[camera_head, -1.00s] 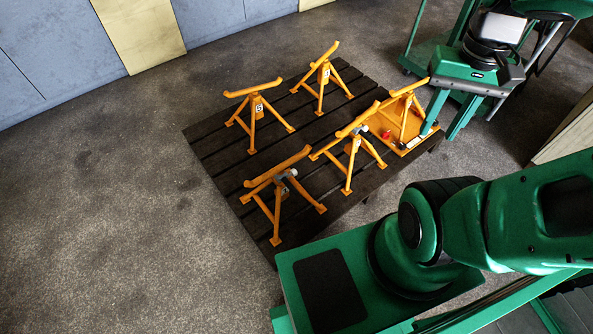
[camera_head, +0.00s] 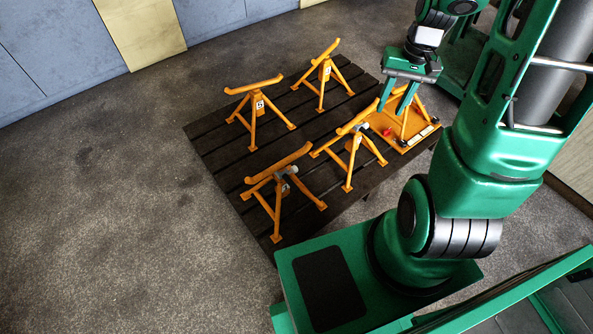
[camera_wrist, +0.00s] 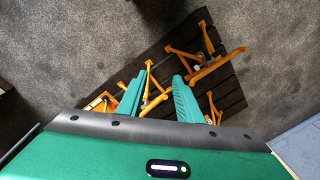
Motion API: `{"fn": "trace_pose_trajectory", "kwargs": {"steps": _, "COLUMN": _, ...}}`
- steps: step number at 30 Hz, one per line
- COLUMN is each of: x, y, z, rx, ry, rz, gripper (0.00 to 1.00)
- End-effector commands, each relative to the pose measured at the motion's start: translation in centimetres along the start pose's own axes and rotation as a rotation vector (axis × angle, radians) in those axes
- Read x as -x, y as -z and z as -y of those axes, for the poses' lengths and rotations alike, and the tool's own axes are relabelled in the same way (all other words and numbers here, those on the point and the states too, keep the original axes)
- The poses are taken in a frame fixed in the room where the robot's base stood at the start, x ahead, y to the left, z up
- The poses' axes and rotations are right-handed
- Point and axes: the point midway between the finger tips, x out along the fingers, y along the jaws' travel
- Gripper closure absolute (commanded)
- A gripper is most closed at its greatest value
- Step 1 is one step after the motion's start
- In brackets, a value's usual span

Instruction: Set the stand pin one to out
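Several orange stands stand on a dark slatted platform (camera_head: 225,160). The near stand (camera_head: 280,185) and the middle stand (camera_head: 352,150) each have a small grey part under the top bar. These may be pins, but I cannot tell which is pin one or how far it sits in. A left stand (camera_head: 254,110) and a back stand (camera_head: 324,75) carry small pale labels. My gripper (camera_head: 395,98) is open, fingers pointing down over the right end of the platform, in front of another stand. In the wrist view the fingers (camera_wrist: 158,102) are apart, with orange stand parts visible between and below them.
An orange tray (camera_head: 420,137) with a small red item (camera_head: 387,131) lies on the platform's right end, partly hidden by my gripper. Grey-blue panels (camera_head: 75,40) line the back left. Open floor (camera_head: 110,200) lies left of the platform.

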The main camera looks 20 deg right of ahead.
Motion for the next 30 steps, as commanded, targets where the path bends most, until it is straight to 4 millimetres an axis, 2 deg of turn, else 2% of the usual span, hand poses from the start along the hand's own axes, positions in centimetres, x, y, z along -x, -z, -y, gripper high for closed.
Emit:
{"fn": "trace_pose_trajectory", "kwargs": {"steps": 1, "x": -1.8, "y": 1.0, "z": 0.3, "rx": -0.001, "ry": 0.017, "rz": 0.011, "gripper": 0.68}}
{"fn": "trace_pose_trajectory", "kwargs": {"steps": 6, "x": -7.2, "y": 4.0, "z": 2.0, "rx": -0.003, "ry": 0.093, "rz": 0.018, "gripper": 0.68}}
{"fn": "trace_pose_trajectory", "kwargs": {"steps": 15, "x": -17.5, "y": 7.4, "z": 5.3, "rx": -0.055, "ry": 0.263, "rz": 0.028, "gripper": 0.68}}
{"fn": "trace_pose_trajectory", "kwargs": {"steps": 22, "x": -25.4, "y": 8.5, "z": 7.9, "rx": -0.145, "ry": 0.409, "rz": 0.032, "gripper": 0.68}}
{"fn": "trace_pose_trajectory", "kwargs": {"steps": 30, "x": -34.0, "y": 8.3, "z": 10.9, "rx": -0.309, "ry": 0.587, "rz": 0.03, "gripper": 0.68}}
